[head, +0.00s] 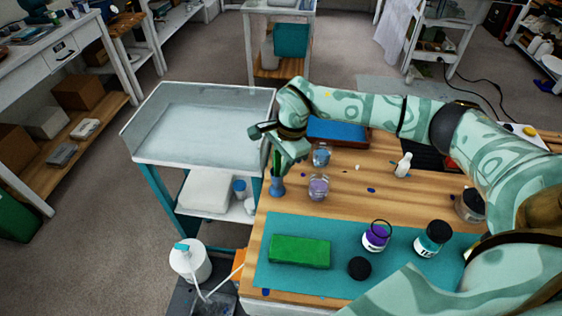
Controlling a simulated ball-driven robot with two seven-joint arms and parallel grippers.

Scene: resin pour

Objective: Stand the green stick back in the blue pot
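The blue pot (277,187) stands at the left edge of the wooden table. A green stick (276,164) shows just above the pot, upright; its lower end is at or inside the pot's mouth, and I cannot tell which. Its top is hidden by my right gripper (270,142). That gripper is directly above the pot, with its arm reaching in from the right. The hand covers the fingertips, so I cannot tell whether they are shut on the stick. My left gripper is not in view.
Cups of blue (321,157) and pale purple (318,188) stand right of the pot. A teal mat (345,280) holds a green block (300,252), jars and a black lid (359,268). A white-topped cart (205,140) adjoins the table's left side. A blue tray (338,131) lies behind.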

